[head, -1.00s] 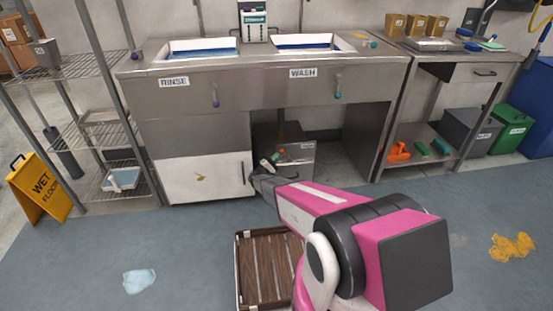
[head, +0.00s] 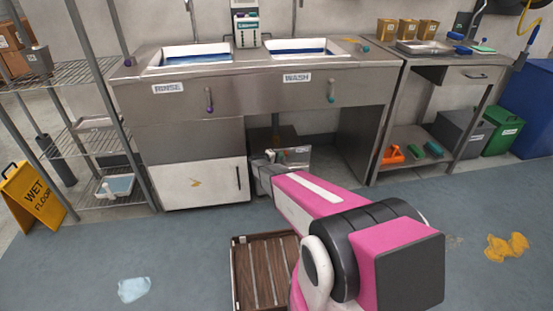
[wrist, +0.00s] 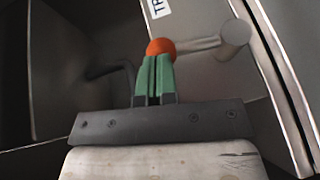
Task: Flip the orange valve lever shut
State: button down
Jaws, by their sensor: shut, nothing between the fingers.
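The orange valve lever shows in the wrist view as an orange ball knob (wrist: 160,47) on a grey arm that runs right to a round grey pivot (wrist: 235,36). My gripper (wrist: 153,62) has its two green fingers closed together. Their tips are right at the underside of the knob and overlap its lower edge; I cannot tell whether they touch. In the head view my gripper (head: 279,157) reaches under the sink counter, in front of a grey box (head: 299,153). The lever is too small there to make out clearly.
A white cabinet door (head: 205,185) stands left of the opening, and a counter leg panel (head: 360,140) right of it. A brown slatted crate (head: 264,270) lies on the floor below my arm. A yellow wet-floor sign (head: 33,197) stands far left. Spills (head: 134,289) mark the floor.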

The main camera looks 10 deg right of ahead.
jog(key=d+y, duration=0.1)
jog(key=d+m+y, duration=0.1)
jog(key=d+g+y, duration=0.1)
jog(key=y, duration=0.1)
jog(key=shift+d+r+m, duration=0.25)
jog(key=shift+d+m, duration=0.05)
jog(key=shift+d, duration=0.05)
jog(key=shift+d+f, duration=0.15)
jog(key=shift+d, duration=0.4)
send_near(287, 154)
jog(key=r, duration=0.1)
jog(key=s+a+r, duration=0.2)
jog(key=shift+s+r, duration=0.15)
jog(key=shift+s, duration=0.05)
dwell(0.3)
jog(key=s+r+m+g+y, duration=0.1)
jog(key=s+r+g+y, duration=0.1)
jog(key=s, duration=0.8)
jog(key=s+r+m+g+y, duration=0.1)
jog(key=s+r+y, duration=0.3)
jog(key=s, duration=0.7)
jog(key=s+r+m+g+y, duration=0.1)
jog(key=s+r+g+y, duration=0.2)
jog(key=s, duration=0.7)
jog(key=shift+s+a+r+g+y, duration=0.25)
jog(key=shift+s+r+g+y, duration=0.1)
jog(key=shift+y, duration=0.35)
